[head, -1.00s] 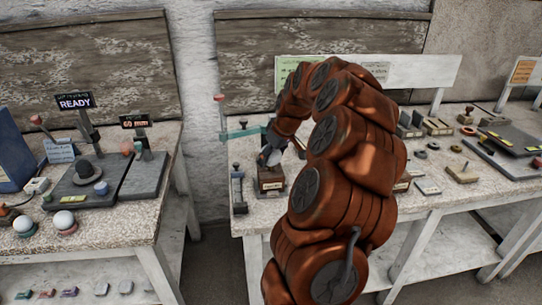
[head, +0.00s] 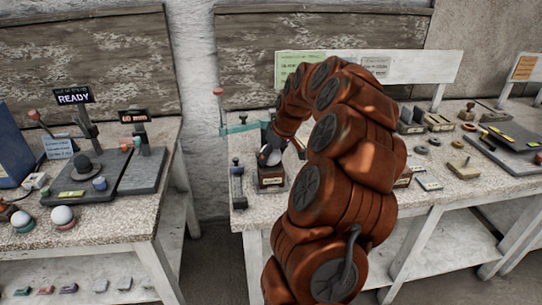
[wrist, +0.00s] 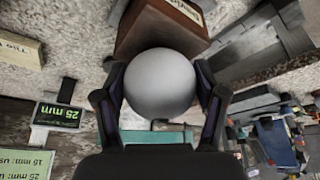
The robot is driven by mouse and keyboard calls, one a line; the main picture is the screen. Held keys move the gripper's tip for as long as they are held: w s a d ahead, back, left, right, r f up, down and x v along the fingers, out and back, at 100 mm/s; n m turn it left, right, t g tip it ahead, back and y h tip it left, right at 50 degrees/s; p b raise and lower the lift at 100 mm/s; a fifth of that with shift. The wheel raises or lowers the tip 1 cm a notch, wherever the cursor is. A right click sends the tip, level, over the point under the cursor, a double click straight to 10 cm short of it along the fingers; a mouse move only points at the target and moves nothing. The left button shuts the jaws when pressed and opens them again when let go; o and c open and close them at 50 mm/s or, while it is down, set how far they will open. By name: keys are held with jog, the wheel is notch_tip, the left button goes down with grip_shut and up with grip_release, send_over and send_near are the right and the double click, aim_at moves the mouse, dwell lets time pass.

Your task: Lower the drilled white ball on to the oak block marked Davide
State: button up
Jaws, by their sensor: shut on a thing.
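The white ball (wrist: 160,84) is between the two fingers of my gripper (wrist: 160,74) in the wrist view, and the gripper is shut on it. No drilled hole shows on the side facing the camera. The ball also shows as a small pale shape in the head view (head: 274,157). The brown oak block (wrist: 158,32) is just beyond the ball in the wrist view, with a partly cut-off label. In the head view the block (head: 271,183) stands on the right bench below the ball. I cannot tell whether ball and block touch.
A teal bar (head: 240,129) stands behind the block, and a small dark-topped post (head: 237,180) is close on its left. White balls (head: 62,215) rest on the left bench, across a gap.

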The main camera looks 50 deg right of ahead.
jog(key=shift+f, duration=0.3)
jog(key=o, duration=1.4)
jog(key=shift+r, duration=0.2)
jog(key=shift+r, duration=1.85)
